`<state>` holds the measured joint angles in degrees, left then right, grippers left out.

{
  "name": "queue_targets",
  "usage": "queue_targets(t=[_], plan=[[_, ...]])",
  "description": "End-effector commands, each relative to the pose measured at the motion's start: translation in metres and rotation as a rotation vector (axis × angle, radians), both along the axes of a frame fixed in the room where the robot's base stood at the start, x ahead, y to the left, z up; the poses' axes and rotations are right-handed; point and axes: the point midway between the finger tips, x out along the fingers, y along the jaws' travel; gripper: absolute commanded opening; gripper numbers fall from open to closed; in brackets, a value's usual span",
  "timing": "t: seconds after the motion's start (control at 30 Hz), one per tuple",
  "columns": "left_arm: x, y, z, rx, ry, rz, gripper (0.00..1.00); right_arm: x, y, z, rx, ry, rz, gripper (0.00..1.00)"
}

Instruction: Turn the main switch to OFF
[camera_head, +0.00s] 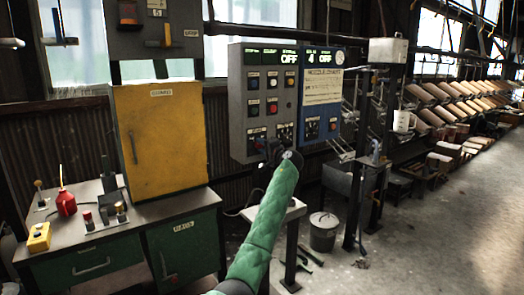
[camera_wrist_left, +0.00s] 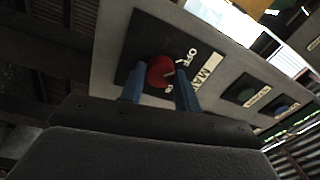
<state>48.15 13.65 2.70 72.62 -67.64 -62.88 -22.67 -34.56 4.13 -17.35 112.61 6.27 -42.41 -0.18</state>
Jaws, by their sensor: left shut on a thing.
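The main switch (camera_wrist_left: 160,72) is a red round knob on a black plate, with "OFF" and "MAIN" lettering beside it in the left wrist view. Its pale mark is too small to tell which position it points to. The blue fingers of my left gripper (camera_wrist_left: 161,88) stand on either side of the knob and are shut on it. There the gripper hides much of the switch.
The panel carries several other buttons and displays reading "OFF", and a blue section (camera_head: 322,62) adjoins it. A yellow cabinet (camera_head: 163,135) and a green workbench (camera_head: 100,265) stand to the left. A bucket (camera_head: 323,232) is on the floor below. The floor at right is clear.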

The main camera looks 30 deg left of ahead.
Motion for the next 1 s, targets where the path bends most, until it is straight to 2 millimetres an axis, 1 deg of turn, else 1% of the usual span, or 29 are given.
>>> queue_targets(t=[0.03,0.13,0.47,0.5,0.57,0.6,0.87,1.0], plan=[[0.0000,-0.0003,-0.0037,-0.004,-0.001,0.000,0.09,-0.0006,-0.0001,-0.0044,-0.001,-0.001,-0.001,0.36],[0.0000,-0.0004,-0.0034,-0.006,-0.005,0.001,0.09,-0.0012,-0.0001,-0.0076,0.000,-0.004,-0.001,0.36],[0.0001,-0.0003,-0.0034,-0.006,-0.006,0.001,0.09,-0.0014,0.0001,-0.0080,0.001,-0.004,-0.002,0.36],[0.0000,-0.0002,-0.0034,-0.006,-0.006,0.001,0.34,-0.0013,0.0002,-0.0081,0.001,-0.004,-0.002,0.36],[0.0000,-0.0003,-0.0033,-0.006,-0.006,0.001,0.45,-0.0016,0.0004,-0.0082,0.001,-0.004,-0.002,0.36],[0.0000,-0.0003,-0.0030,-0.006,-0.006,0.001,0.53,-0.0018,0.0005,-0.0083,0.002,-0.003,-0.002,0.36],[0.0000,-0.0002,-0.0013,-0.005,-0.008,0.000,0.54,-0.0024,0.0007,-0.0084,0.001,-0.002,-0.001,0.36],[-0.0024,-0.0069,-0.0020,-0.005,-0.009,-0.001,0.54,-0.0016,0.0007,-0.0091,0.003,-0.007,-0.003,0.36]])
